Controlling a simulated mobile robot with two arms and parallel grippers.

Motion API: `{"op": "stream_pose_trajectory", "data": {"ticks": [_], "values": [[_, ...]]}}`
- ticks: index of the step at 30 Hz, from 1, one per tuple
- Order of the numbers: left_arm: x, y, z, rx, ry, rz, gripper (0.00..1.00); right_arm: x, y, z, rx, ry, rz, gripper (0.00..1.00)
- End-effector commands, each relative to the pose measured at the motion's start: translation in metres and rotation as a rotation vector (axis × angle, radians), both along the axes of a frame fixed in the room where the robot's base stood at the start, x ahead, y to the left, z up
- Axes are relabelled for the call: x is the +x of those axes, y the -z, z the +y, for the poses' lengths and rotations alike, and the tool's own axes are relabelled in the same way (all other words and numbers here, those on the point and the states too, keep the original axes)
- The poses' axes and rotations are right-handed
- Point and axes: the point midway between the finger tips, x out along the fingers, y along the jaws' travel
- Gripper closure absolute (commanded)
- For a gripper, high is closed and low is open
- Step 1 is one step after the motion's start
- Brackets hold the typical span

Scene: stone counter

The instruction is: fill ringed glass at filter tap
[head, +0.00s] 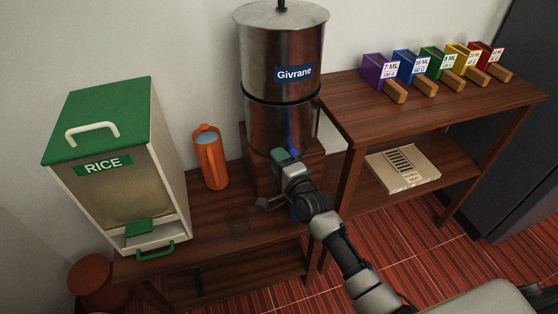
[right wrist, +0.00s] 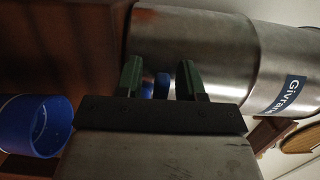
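The steel water filter (head: 283,55) labelled Givrane stands on a wooden block against the wall. In the right wrist view its steel body (right wrist: 195,50) fills the upper part. My right gripper (head: 284,155) is at the filter's lower front. In the right wrist view its two green fingers (right wrist: 158,80) are apart, with a small blue part (right wrist: 155,87), apparently the tap handle, showing between or beyond them; contact cannot be told. A blue cup (right wrist: 35,125) with a pale ring is below the gripper; in the head view it is mostly hidden behind my wrist. My left gripper is not in view.
An orange container (head: 209,160) and a rice dispenser (head: 115,160) stand farther left. A shelf (head: 440,100) with several coloured scoops (head: 410,65) is at right.

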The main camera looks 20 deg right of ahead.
Motion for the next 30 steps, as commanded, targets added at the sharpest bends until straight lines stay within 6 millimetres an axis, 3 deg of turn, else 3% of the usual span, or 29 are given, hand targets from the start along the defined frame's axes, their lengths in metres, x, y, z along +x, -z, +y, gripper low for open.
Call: {"op": "stream_pose_trajectory", "data": {"ticks": [8, 15, 24, 30], "values": [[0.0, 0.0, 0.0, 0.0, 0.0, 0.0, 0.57, 0.001, 0.0, 0.0, 0.0, 0.0, 0.001, 0.63], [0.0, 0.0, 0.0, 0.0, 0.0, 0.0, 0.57, 0.001, 0.0, 0.0, 0.0, 0.0, 0.001, 1.0], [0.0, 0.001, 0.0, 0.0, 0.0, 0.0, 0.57, 0.001, 0.001, 0.0, -0.002, -0.005, 0.0, 1.0], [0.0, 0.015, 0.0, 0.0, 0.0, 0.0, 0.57, -0.002, 0.003, -0.001, -0.009, -0.079, -0.006, 1.0]]}}
